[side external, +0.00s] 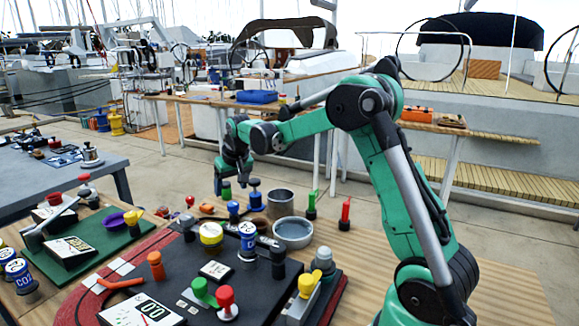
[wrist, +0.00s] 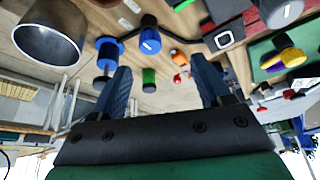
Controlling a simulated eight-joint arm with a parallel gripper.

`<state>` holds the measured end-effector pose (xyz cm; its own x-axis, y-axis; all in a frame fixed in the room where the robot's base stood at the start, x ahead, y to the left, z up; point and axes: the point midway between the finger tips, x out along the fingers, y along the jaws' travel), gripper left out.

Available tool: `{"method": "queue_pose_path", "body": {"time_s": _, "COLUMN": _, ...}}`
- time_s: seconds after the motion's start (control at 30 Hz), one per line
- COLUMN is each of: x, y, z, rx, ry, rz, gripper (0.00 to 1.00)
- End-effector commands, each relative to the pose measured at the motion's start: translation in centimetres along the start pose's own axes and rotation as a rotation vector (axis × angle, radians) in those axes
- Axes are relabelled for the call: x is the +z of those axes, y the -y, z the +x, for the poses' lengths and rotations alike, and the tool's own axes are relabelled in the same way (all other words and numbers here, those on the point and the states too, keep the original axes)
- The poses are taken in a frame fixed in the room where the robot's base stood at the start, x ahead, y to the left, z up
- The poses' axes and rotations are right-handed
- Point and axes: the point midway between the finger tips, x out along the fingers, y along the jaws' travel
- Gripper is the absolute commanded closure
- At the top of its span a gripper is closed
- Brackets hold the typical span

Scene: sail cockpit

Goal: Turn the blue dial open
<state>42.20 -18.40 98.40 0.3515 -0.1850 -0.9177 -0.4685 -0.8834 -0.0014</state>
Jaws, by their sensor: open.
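Several blue-topped controls stand on the work surface. A blue knob with a white mark, probably the blue dial, is upright in the wrist view (wrist: 150,40), beyond and between my spread fingers. It seems to be the small blue knob in the side view (side external: 233,208), just below my gripper. My gripper (side external: 232,180) points down above the controls; in the wrist view its fingers (wrist: 163,78) are wide apart with nothing held. I cannot tell which way the knob is turned.
Green and red levers stand farther right.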

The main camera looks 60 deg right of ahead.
Motion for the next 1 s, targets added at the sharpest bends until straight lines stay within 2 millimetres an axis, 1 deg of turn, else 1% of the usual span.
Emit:
{"method": "queue_pose_path", "body": {"time_s": 0.03, "x": -0.3, "y": -0.6, "z": 0.9, "rx": 0.007, "ry": 0.007, "rz": 0.016, "gripper": 0.3}}
{"method": "queue_pose_path", "body": {"time_s": 0.17, "x": -0.6, "y": -1.3, "z": 2.0, "rx": 0.015, "ry": 0.016, "rz": 0.033, "gripper": 0.3}}
{"method": "queue_pose_path", "body": {"time_s": 0.27, "x": -0.7, "y": -1.4, "z": 2.9, "rx": 0.016, "ry": 0.017, "rz": 0.035, "gripper": 0.3}}
{"method": "queue_pose_path", "body": {"time_s": 0.5, "x": -0.6, "y": -1.4, "z": 6.0, "rx": 0.016, "ry": 0.016, "rz": 0.034, "gripper": 0.3}}
{"method": "queue_pose_path", "body": {"time_s": 0.6, "x": -0.6, "y": -1.4, "z": 6.9, "rx": 0.016, "ry": 0.016, "rz": 0.034, "gripper": 0.3}}
{"method": "queue_pose_path", "body": {"time_s": 0.73, "x": -0.5, "y": -1.4, "z": 7.5, "rx": 0.016, "ry": 0.015, "rz": 0.034, "gripper": 0.3}}
{"method": "queue_pose_path", "body": {"time_s": 0.97, "x": -0.5, "y": -1.4, "z": 7.5, "rx": 0.016, "ry": 0.015, "rz": 0.033, "gripper": 0.3}}
{"method": "queue_pose_path", "body": {"time_s": 1.0, "x": -0.5, "y": -1.4, "z": 7.5, "rx": 0.016, "ry": 0.015, "rz": 0.033, "gripper": 0.38}}
